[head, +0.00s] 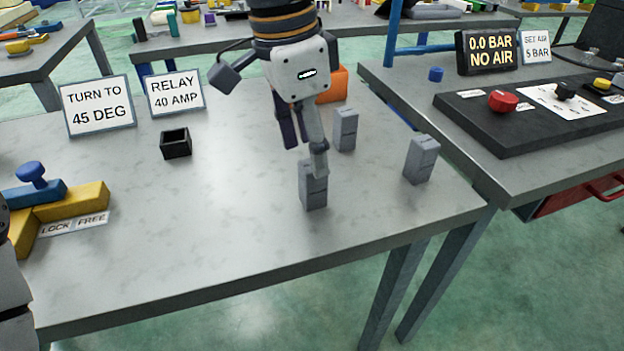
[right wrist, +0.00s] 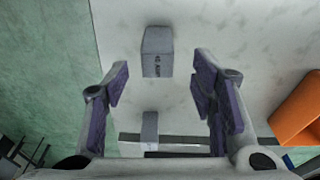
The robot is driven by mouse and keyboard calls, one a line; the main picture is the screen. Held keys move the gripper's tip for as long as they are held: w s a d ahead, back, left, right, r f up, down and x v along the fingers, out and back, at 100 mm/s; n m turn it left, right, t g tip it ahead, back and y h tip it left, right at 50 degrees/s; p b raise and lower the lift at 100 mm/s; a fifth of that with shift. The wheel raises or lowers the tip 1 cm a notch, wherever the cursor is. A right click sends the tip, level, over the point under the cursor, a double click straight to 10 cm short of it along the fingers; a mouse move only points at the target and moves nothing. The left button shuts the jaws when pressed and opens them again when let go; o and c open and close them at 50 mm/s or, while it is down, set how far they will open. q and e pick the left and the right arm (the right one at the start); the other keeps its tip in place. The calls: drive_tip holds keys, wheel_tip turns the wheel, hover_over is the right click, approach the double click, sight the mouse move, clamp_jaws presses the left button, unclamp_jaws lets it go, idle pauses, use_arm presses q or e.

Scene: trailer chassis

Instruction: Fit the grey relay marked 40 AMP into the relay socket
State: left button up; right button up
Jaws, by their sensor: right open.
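Three grey relays stand upright on the table: a front one (head: 314,190), a back one (head: 345,130) and a right one (head: 421,161). Their markings are too small to read in the head view. My right gripper (head: 304,158) points down, open and empty, its near finger overlapping the front relay's top. In the right wrist view, one relay with dark, unreadable lettering (right wrist: 157,54) lies beyond the open fingers (right wrist: 160,88), and another relay (right wrist: 149,128) shows lower down between them. The black relay socket (head: 176,146) stands empty to the left.
Signs reading RELAY 40 AMP (head: 175,94) and TURN TO 45 DEG (head: 97,106) stand behind the socket. An orange block (head: 332,85) is behind my right gripper. A yellow and blue fixture (head: 72,203) is at left. The table between socket and front relay is clear.

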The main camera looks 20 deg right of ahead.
sight(313, 184)
drive_tip(key=f, duration=0.3)
drive_tip(key=shift+s+d, duration=0.2)
drive_tip(key=shift+d, duration=0.1)
drive_tip(key=shift+w+f, duration=0.1)
drive_tip(key=shift+f, duration=0.35)
clamp_jaws()
drive_tip(key=shift+r, duration=0.15)
